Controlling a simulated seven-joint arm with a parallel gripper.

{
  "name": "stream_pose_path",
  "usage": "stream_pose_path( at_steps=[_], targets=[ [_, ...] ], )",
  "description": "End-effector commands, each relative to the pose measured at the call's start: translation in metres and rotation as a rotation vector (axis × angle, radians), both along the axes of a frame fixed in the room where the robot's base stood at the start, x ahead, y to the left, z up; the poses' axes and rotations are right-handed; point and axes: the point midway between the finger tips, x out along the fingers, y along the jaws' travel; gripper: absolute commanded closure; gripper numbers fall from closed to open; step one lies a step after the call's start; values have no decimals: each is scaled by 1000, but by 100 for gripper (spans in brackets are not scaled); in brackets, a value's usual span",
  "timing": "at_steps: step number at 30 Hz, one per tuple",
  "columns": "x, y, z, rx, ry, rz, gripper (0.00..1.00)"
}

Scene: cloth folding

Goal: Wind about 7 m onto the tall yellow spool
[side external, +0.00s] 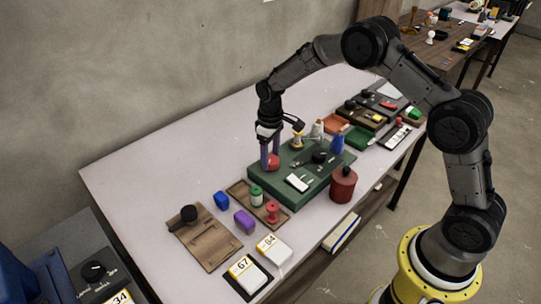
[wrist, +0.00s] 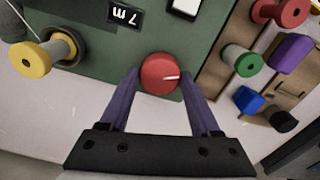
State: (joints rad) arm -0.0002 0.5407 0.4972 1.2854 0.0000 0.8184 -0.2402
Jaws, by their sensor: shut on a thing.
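A green winding machine (side external: 318,186) stands on the table. Its red knob (wrist: 160,73), with a white mark, sits between the purple fingers of my gripper (wrist: 161,98). My gripper (side external: 270,158) is shut on the knob, and the side view shows the knob (side external: 273,161) at the fingertips. The yellow spool (wrist: 52,54) is on the machine, left in the wrist view, with a pale thread by it. The spool (side external: 297,139) also shows behind the gripper in the side view. A dark display (wrist: 125,16) reads "7 m" upside down.
A brown tray beside the machine holds a green spool (side external: 256,196) and a red spool (side external: 272,211). Blue (side external: 221,200) and purple (side external: 244,221) blocks lie near it. A dark red canister (side external: 343,185) stands close to the machine.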

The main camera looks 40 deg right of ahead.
Motion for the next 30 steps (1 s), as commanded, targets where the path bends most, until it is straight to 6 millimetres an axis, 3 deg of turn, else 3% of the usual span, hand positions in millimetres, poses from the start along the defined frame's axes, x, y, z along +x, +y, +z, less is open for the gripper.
stream_pose_path(
  at_steps=[12,13,17,26,30],
  targets=[
    [0,0,1,0,0,-58,92],
    [0,0,1,0,0,-58,31],
    [0,0,1,0,0,-58,8],
    [0,0,1,0,0,-57,6],
    [1,0,11,0,-3,-57,6]
  ],
)
